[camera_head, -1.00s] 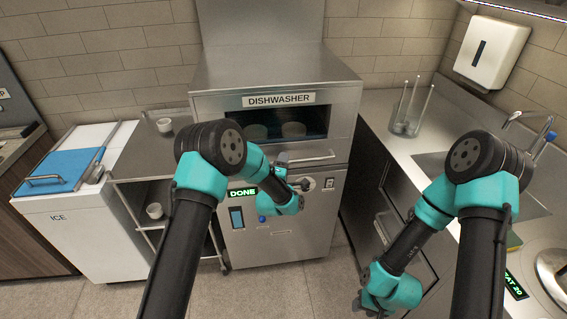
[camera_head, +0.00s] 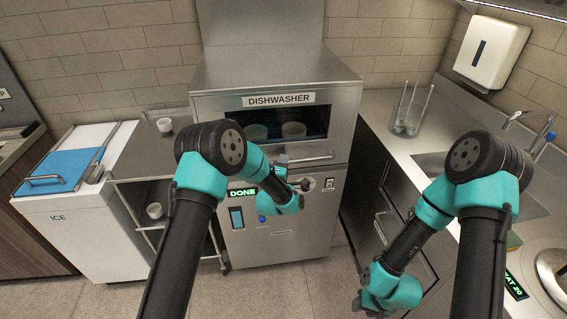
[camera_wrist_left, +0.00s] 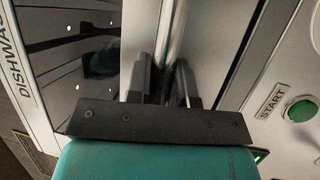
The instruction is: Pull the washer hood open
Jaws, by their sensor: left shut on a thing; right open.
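The stainless dishwasher hood (camera_head: 352,99) stands in the middle of the head view, with a DISHWASHER label and a dark window. Its horizontal bar handle (camera_head: 318,157) runs along the hood's lower edge. My left gripper (camera_head: 283,160) is at the left part of this handle. In the left wrist view, the fingers of my left gripper (camera_wrist_left: 166,88) are shut on the bar handle (camera_wrist_left: 174,32). The hood is down over the machine, and bowls (camera_head: 293,129) show through its window. My right arm (camera_head: 395,290) hangs low at the right; its fingertips are hidden in the head view.
Below the hood is the front panel with a green DONE display (camera_head: 243,192); a green START button (camera_wrist_left: 301,111) shows in the wrist view. A side shelf (camera_head: 150,171) and ice bin (camera_head: 75,218) stand left. A steel counter (camera_head: 398,143) with sink is right.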

